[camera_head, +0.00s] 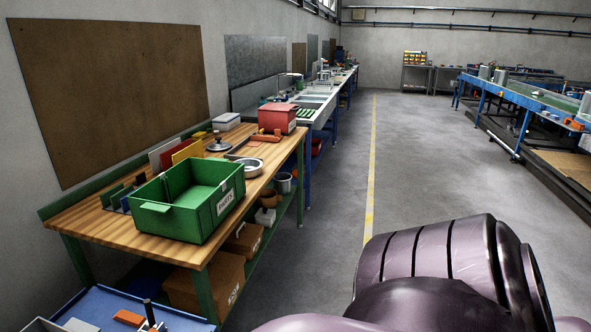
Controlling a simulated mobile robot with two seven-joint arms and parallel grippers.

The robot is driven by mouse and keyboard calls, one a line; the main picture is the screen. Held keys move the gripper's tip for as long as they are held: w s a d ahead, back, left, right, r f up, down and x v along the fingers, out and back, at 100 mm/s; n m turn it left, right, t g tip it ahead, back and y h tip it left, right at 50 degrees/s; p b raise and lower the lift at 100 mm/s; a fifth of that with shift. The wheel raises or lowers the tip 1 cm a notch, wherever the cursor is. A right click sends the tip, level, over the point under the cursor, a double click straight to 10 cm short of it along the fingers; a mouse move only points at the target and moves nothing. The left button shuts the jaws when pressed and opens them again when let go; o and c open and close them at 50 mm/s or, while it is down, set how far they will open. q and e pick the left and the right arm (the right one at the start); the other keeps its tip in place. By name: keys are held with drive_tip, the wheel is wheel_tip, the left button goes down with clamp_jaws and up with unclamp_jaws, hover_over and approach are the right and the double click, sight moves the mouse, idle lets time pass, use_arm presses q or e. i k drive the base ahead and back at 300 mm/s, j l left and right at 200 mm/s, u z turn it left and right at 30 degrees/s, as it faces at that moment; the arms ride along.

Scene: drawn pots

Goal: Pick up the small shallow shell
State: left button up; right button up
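A shallow round metal dish (255,173) lies on the wooden workbench (168,240), just behind the green bin. It may be the small shallow shell, but it is too small in view to be sure. A dark-knobbed metal lid or shallow piece (219,148) lies further back on the same bench. Neither of my grippers is in view. A large purple rounded form at the lower right looks like part of my own body.
The green bin (190,197) stands at the bench front; a red box (277,117) stands at its far end. A blue-topped surface (100,305) is at lower left. Grey floor (330,205) is open right of the bench; a blue-framed conveyor (530,97) stands far right.

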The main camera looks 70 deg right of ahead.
sight(252, 166)
drive_tip(key=z, duration=1.9)
drive_tip(key=i+l+u, duration=0.1)
drive_tip(key=u, duration=0.9)
drive_tip(key=i+l+u, duration=0.15)
drive_tip(key=l+u, duration=0.15)
drive_tip(key=i+l+u, duration=0.1)
drive_tip(key=l+u, duration=0.2)
drive_tip(key=l, duration=0.2)
drive_tip(key=i+l+u, duration=0.1)
drive_tip(key=l+u, duration=0.15)
drive_tip(key=l, duration=0.6)
drive_tip(key=l+u, duration=0.3)
drive_tip(key=l, duration=2.25)
drive_tip(key=i+u, duration=0.05)
